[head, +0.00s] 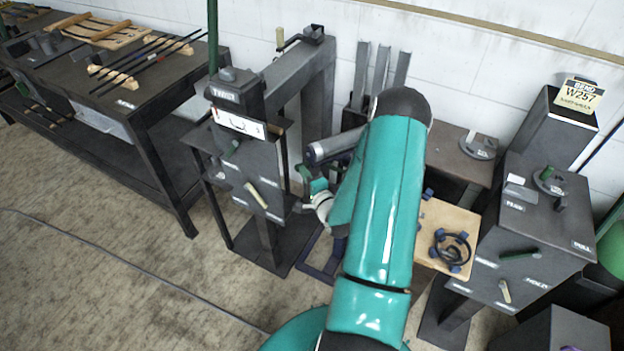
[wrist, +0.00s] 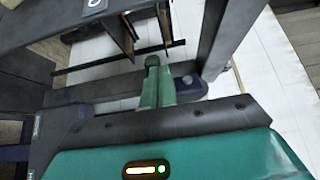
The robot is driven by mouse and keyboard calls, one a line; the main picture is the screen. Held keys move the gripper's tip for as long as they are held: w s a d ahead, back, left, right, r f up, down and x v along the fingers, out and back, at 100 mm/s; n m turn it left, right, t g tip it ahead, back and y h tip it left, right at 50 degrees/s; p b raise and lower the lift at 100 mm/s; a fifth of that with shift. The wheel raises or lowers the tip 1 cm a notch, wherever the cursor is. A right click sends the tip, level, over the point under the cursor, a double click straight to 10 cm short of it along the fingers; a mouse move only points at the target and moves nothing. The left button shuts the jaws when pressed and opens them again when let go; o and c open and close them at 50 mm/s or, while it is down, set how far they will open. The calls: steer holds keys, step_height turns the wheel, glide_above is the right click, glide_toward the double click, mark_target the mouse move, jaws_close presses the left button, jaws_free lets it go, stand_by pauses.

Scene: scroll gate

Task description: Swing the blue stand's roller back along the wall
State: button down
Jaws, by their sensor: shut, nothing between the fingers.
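The blue stand's dark blue foot (head: 318,262) shows on the floor behind my arm in the head view. A grey roller (head: 335,146) sticks out to the left above it, roughly level; its right end is hidden by my arm. My gripper (head: 304,173) is just below the roller's free left end, its green fingers together and empty. In the wrist view the shut fingers (wrist: 153,66) lie in front of a dark grey bar (wrist: 95,93) with a navy fitting (wrist: 187,82). I cannot tell whether they touch it.
A dark machine stand (head: 240,165) is close on the left, and a long workbench (head: 140,105) lies beyond it. The white wall (head: 460,60) closes the back.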

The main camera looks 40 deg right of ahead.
mark_target(296, 169)
steer(key=w+m+h, duration=0.1)
steer(key=w, duration=0.1)
steer(key=w+m+g+h, duration=0.1)
steer(key=w+h, duration=0.1)
steer(key=w+d+m+g+h, duration=0.1)
steer(key=w, duration=0.1)
steer(key=shift+w+h, duration=0.1)
steer(key=shift+h, duration=0.2)
steer(key=x, duration=0.6)
steer(key=shift+m+h, duration=0.4)
steer(key=shift+a, duration=0.1)
